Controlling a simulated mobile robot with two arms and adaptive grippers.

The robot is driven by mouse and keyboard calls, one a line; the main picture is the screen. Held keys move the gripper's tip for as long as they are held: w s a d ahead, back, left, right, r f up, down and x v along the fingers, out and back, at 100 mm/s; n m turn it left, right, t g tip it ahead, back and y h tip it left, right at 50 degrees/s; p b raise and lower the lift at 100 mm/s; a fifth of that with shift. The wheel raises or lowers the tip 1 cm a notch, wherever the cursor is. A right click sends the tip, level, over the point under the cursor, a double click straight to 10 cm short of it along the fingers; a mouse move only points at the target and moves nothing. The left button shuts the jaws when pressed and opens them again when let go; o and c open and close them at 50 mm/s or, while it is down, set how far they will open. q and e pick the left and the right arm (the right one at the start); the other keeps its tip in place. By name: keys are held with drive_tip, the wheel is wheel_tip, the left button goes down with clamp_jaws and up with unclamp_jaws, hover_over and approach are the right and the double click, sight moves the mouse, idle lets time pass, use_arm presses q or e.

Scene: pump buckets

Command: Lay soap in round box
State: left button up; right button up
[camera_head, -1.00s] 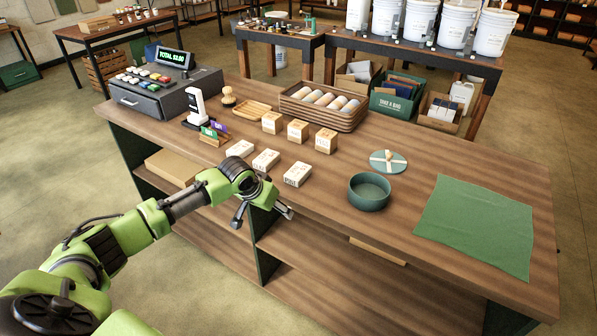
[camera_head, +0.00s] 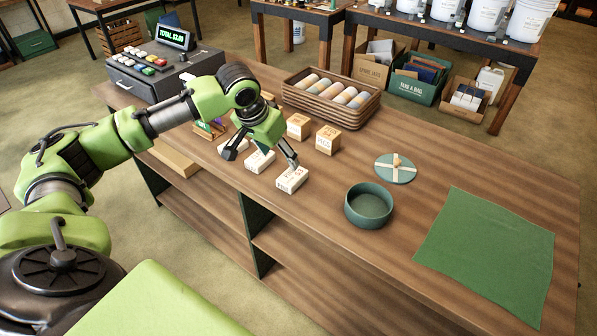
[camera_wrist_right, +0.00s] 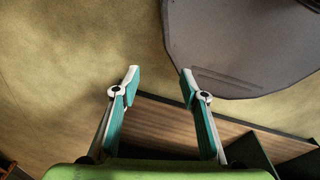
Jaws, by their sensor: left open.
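The green round box (camera_head: 368,208) stands open on the counter, right of centre. Its lid (camera_head: 384,174), tied with a pale cross band, lies flat behind it. Several small white soap packs are in a row left of the box: a right one (camera_head: 291,180), a middle one (camera_head: 259,162) and a left one partly hidden by my gripper. My left gripper (camera_head: 262,158) is open above this row, its fingers spread to either side of the middle pack. I cannot tell whether it touches. My right gripper (camera_wrist_right: 160,80) is open and empty in the right wrist view.
Kraft soap boxes (camera_head: 328,139) and a wicker tray of rolls (camera_head: 374,112) stand behind the packs. A cash register (camera_head: 150,75) is at the back left. A green cloth (camera_head: 487,250) lies at the right. The counter between box and cloth is clear.

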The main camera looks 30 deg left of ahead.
use_arm(q)
drive_tip(key=p, duration=0.1)
hover_over(290, 177)
drive_tip(key=s, duration=0.2)
drive_tip(key=f, duration=0.6)
drive_tip(key=shift+s+a+f, duration=0.1)
drive_tip(key=shift+s+f, duration=0.1)
drive_tip(key=shift+w+f, duration=0.2)
drive_tip(key=shift+f, duration=0.05)
drive_tip(key=shift+w+f+p, duration=0.3)
drive_tip(key=shift+f+p, duration=0.35)
drive_tip(key=x, duration=0.2)
drive_tip(key=shift+w+f+p, duration=0.15)
drive_tip(key=shift+f+p, duration=0.05)
drive_tip(key=shift+p, duration=0.15)
drive_tip(key=shift+w+f, duration=0.2)
drive_tip(key=shift+f, duration=0.3)
drive_tip(key=c, duration=1.3)
drive_tip(key=shift+c, duration=0.5)
use_arm(e)
drive_tip(key=s+r, duration=0.3)
drive_tip(key=shift+r, duration=0.1)
